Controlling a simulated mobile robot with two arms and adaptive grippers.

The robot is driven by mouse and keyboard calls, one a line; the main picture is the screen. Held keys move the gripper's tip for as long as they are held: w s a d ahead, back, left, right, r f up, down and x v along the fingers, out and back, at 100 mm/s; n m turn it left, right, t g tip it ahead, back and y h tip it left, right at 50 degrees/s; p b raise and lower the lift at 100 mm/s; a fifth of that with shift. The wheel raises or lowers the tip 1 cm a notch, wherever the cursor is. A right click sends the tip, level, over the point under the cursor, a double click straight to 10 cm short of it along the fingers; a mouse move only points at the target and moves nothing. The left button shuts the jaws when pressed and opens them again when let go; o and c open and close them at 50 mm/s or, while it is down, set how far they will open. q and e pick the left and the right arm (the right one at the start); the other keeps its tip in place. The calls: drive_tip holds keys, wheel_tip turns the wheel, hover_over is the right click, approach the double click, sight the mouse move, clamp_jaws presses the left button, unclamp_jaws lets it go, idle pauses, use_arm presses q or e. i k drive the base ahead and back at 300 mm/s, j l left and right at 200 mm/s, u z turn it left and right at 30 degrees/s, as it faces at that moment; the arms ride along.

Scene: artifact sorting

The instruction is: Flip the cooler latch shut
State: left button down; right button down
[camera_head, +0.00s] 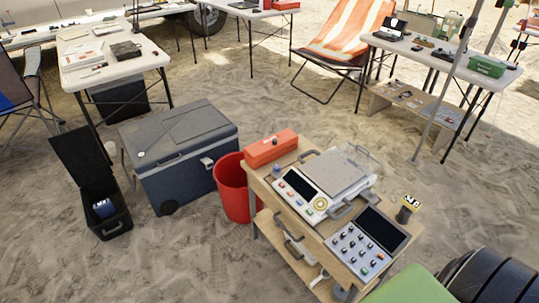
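The cooler (172,182) is a large blue-grey box with a dark lid, standing on the sand left of the middle. Its lid looks down on the body. A small white latch (207,162) shows on the cooler's right-hand side near the lid seam; it is too small to tell its exact position. A handle shows on the front face below the lid. Neither of my grippers is in view.
A red bucket (233,196) stands right beside the cooler. A wooden cart (262,193) carries a red toolbox (271,149) and instruments. An open black case (115,217) lies left of the cooler. Sand in the lower left is clear.

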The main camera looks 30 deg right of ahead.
sight(207, 161)
drive_tip(key=i+j+z, duration=0.25)
drive_tip(key=z, duration=0.25)
drive_tip(key=i+j+z, duration=0.65)
drive_tip(key=j+z, duration=0.3)
drive_tip(key=i+j+z, duration=0.1)
drive_tip(key=j+z, duration=0.4)
